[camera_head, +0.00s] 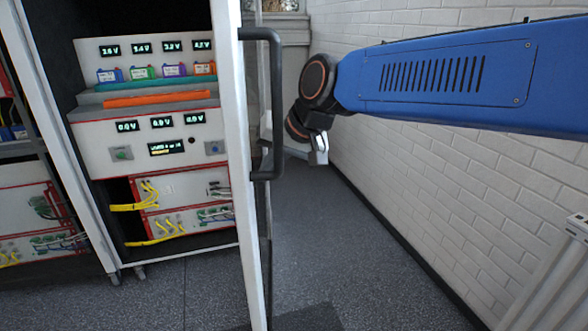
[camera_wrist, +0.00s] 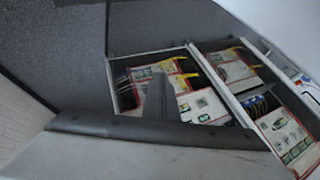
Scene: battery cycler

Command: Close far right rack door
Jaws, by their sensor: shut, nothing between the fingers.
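The far right rack (camera_head: 150,130) stands at the left of the head view, with its front open and its shelves in plain sight. Its door (camera_head: 238,120) is swung open and seen nearly edge-on, with a white frame and a long dark handle (camera_head: 276,105). My gripper (camera_head: 320,157) is to the right of the door, between it and the brick wall, and appears apart from the handle. Its fingers are shut and empty. In the wrist view the shut fingers (camera_wrist: 158,95) point toward the rack's lower equipment (camera_wrist: 205,105), seen at a tilt.
A white brick wall (camera_head: 450,190) runs along the right, close to my arm. A white radiator-like unit (camera_head: 560,270) stands at the lower right. Another rack (camera_head: 25,200) is at the far left. The grey floor (camera_head: 330,250) between door and wall is mostly clear.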

